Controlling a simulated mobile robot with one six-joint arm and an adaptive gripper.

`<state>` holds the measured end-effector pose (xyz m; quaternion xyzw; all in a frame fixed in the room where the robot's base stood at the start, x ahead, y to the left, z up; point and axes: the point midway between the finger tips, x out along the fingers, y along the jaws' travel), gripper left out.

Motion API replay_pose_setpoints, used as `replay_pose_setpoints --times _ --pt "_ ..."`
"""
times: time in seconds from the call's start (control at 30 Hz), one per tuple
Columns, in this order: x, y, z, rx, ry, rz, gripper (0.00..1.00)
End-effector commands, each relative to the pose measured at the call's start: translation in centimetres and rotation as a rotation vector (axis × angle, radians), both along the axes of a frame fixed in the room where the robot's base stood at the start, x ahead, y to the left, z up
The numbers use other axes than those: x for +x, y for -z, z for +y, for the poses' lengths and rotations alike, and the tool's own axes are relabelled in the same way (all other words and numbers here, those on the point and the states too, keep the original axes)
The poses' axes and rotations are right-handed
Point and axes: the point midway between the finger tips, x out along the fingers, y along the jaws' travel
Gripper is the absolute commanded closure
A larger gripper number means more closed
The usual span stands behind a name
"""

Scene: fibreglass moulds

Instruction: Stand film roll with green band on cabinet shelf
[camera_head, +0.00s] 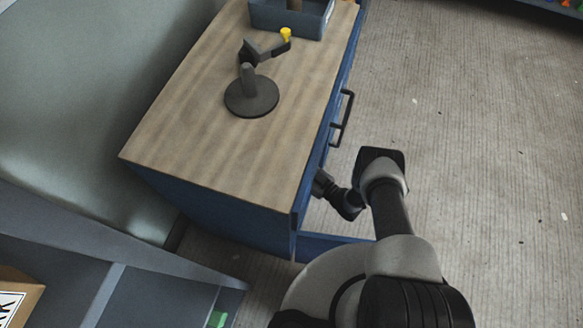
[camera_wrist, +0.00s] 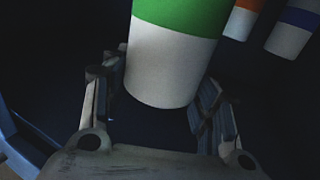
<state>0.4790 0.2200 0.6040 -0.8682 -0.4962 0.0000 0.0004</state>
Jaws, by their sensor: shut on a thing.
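The film roll with the green band (camera_wrist: 172,62) shows in the wrist view, white with a wide green ring; its far end is cut off by the picture's top edge. My gripper (camera_wrist: 158,92) has a finger on each side of its white part and is shut on it. In the head view my gripper (camera_head: 323,184) is at the side of the blue cabinet (camera_head: 225,215), partly hidden by the cabinet's edge.
A black lamp-like stand (camera_head: 252,95) and a grey-blue bin (camera_head: 285,20) are on the wooden top. Floor at right is clear.

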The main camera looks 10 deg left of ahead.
Motion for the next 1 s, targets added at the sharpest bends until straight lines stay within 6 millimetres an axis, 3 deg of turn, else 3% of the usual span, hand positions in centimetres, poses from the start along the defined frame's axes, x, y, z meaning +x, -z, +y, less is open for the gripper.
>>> replay_pose_setpoints --times 0.13,0.37,0.57,0.6,0.87,1.0 --pt "-0.2 -0.1 1.2 0.001 -0.003 -0.002 1.0" --pt "-0.2 3.6 1.0 0.0 0.001 -0.004 1.0" --pt "-0.1 3.4 1.0 0.001 0.0 -0.003 1.0" --pt "-0.2 3.5 1.0 -0.001 0.0 0.0 0.45" --pt "-0.2 3.5 1.0 -0.001 0.0 -0.001 0.27" --pt "-0.2 3.5 1.0 -0.001 0.0 -0.001 0.26"
